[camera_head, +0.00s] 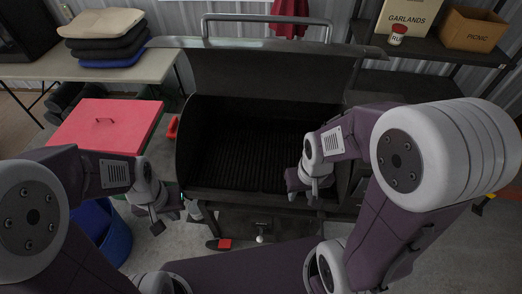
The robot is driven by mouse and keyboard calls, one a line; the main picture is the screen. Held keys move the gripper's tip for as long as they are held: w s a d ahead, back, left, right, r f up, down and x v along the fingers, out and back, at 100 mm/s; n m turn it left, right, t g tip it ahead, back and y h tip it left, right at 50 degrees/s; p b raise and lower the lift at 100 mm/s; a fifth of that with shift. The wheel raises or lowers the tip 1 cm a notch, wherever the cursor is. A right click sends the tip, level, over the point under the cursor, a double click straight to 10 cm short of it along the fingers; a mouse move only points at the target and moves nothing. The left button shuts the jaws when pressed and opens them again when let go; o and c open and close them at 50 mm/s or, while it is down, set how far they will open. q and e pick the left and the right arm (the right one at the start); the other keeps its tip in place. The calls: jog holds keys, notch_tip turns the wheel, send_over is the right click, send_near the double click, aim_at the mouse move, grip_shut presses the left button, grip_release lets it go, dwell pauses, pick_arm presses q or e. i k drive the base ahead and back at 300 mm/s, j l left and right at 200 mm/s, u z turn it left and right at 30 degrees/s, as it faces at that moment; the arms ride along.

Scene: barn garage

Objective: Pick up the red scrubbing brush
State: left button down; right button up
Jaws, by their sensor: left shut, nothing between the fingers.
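A small red block-like thing (225,243) lies low in front of the grill, beside a dark flat piece; it may be the red scrubbing brush, but it is too small to be sure. My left gripper (168,222) is shut and empty, left of the grill's front and up and left of that red thing in the picture. My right gripper (305,192) is over the front right of the open grill (222,190). Whether its fingers are open or hold anything is unclear.
A red-lidded box (105,125) and a blue tub (112,232) stand at left. A table (60,68) with stacked cushions (103,37) is behind them. A shelf at right holds cardboard boxes (472,32) and a jar (397,35). An orange-red thing (172,127) is beside the grill.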

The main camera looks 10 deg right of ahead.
aim_at(173, 126)
jog(key=i+j+z, duration=0.15)
jog(key=j+z, duration=0.8)
jog(key=j, duration=0.3)
jog(key=j+z, duration=0.5)
jog(key=j, duration=0.15)
jog(key=k+j+z, duration=0.2)
jog(key=j+z, duration=0.25)
jog(key=j, duration=0.15)
jog(key=k+j+z, duration=0.1)
jog(key=j+z, duration=0.25)
jog(key=j, duration=0.15)
